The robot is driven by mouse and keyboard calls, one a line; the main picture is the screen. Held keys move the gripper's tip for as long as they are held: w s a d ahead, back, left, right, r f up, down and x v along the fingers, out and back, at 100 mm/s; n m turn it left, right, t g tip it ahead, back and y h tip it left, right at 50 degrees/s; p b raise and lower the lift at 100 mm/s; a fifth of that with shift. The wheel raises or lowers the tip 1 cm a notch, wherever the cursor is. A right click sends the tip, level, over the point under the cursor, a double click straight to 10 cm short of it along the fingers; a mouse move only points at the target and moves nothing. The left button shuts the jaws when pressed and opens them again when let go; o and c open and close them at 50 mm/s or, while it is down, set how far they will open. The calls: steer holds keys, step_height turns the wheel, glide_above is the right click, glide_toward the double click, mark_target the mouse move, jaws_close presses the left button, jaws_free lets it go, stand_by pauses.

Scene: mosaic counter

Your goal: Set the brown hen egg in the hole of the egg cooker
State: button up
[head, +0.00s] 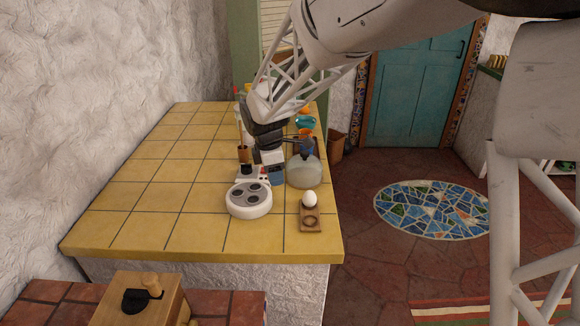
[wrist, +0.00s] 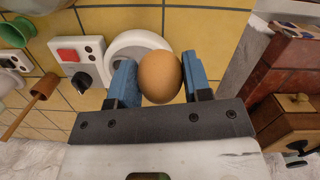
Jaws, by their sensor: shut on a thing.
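The brown hen egg (wrist: 160,77) is between the blue fingers of my gripper (wrist: 161,85) in the wrist view, and the fingers are shut on it. In the head view my gripper (head: 276,174) is just behind and right of the egg cooker, and I cannot make out the egg there. The egg cooker (head: 234,206) is a round white body with several dark holes on top, standing on the yellow counter. In the wrist view its white rim (wrist: 117,50) shows beyond the egg, which hides much of its top.
A white egg (head: 309,198) sits on a wooden holder (head: 311,223) right of the cooker. A pale glass vessel (head: 304,173) stands close to my gripper's right. A white panel with red switch and black knob (wrist: 91,47) adjoins the cooker. The counter's left side (head: 150,190) is clear.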

steer(key=w+a+r, duration=0.1)
steer(key=w+a, duration=0.5)
steer(key=w, duration=0.1)
steer(key=shift+w+a, duration=0.15)
steer(key=shift+a, duration=0.25)
steer(key=shift+f, duration=0.2)
glide_above(257, 188)
steer(key=shift+a+f, duration=0.2)
steer(key=shift+f, duration=3.1)
steer(key=shift+f, duration=0.95)
stand_by(0.9)
steer(key=o, duration=0.8)
steer(key=shift+r, duration=0.2)
